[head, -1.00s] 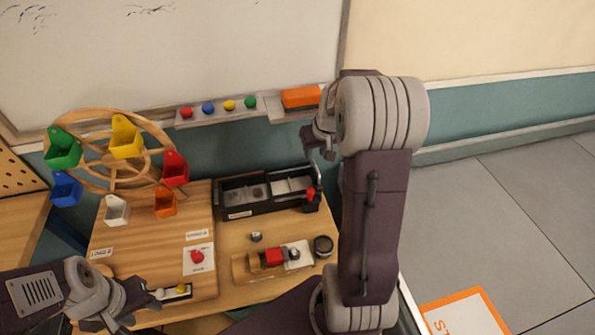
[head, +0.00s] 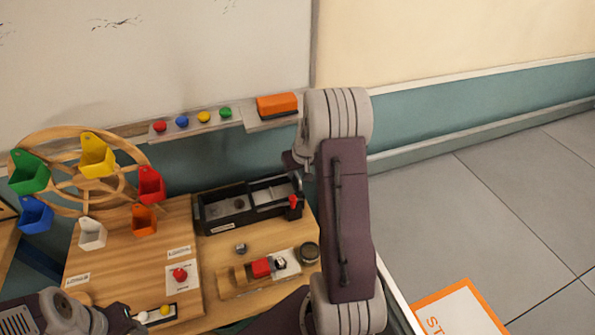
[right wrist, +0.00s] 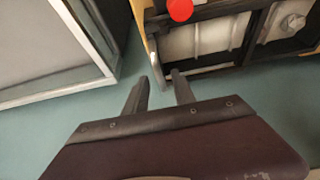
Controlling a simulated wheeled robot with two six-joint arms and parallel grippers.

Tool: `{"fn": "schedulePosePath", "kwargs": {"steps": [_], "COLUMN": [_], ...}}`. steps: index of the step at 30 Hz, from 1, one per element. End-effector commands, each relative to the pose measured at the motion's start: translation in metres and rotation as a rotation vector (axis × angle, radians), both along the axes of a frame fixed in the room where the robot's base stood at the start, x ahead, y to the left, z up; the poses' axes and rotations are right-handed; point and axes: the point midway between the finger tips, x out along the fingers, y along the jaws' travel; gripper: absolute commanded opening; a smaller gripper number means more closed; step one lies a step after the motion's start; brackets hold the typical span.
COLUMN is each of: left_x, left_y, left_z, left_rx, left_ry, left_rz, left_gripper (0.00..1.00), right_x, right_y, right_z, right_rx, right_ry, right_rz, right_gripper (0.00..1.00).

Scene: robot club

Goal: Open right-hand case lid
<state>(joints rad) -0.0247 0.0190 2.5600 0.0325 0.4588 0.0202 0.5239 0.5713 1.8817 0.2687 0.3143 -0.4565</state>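The black case (head: 222,213) lies at the back of the wooden table in the head view, with two compartments side by side. The right-hand one looks covered by a pale, clear-looking lid (head: 272,192); I cannot tell how far it is raised. A red knob (head: 293,201) sits at the case's right end; it also shows in the right wrist view (right wrist: 180,9). My right gripper (head: 291,161) is mostly hidden behind its arm, beyond the case. My left gripper (head: 130,322) is partly in view at lower left.
A wooden wheel with coloured bins (head: 97,157) stands left of the case. A red block (head: 261,267) in a holder and a dark round pot (head: 309,253) lie in front.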

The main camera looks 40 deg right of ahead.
Motion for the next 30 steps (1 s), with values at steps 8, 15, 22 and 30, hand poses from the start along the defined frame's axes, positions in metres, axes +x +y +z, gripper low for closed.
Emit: {"fn": "schedulePosePath", "kwargs": {"steps": [8,15,22,30], "left_x": [0.0000,0.0000,0.0000,0.0000], "left_y": [0.0000,0.0000,0.0000,0.0000], "left_z": [0.0000,0.0001,0.0001,0.0001], "left_rx": [0.000,0.000,0.000,0.000], "left_ry": [0.000,0.000,0.000,0.000], "left_rz": [0.000,0.000,0.000,0.000], "left_gripper": [0.45,0.45,0.45,0.45], "right_x": [-0.0003,-0.0003,-0.0004,-0.0003], "right_y": [0.0000,0.0000,0.0000,0.0000], "right_z": [0.0003,0.0005,0.0006,0.0006], "right_rx": [0.000,0.000,0.000,0.000], "right_ry": [0.000,0.000,0.000,0.000], "right_rz": [0.000,0.000,0.000,0.000], "right_gripper": [0.00,0.00,0.00,0.00]}}
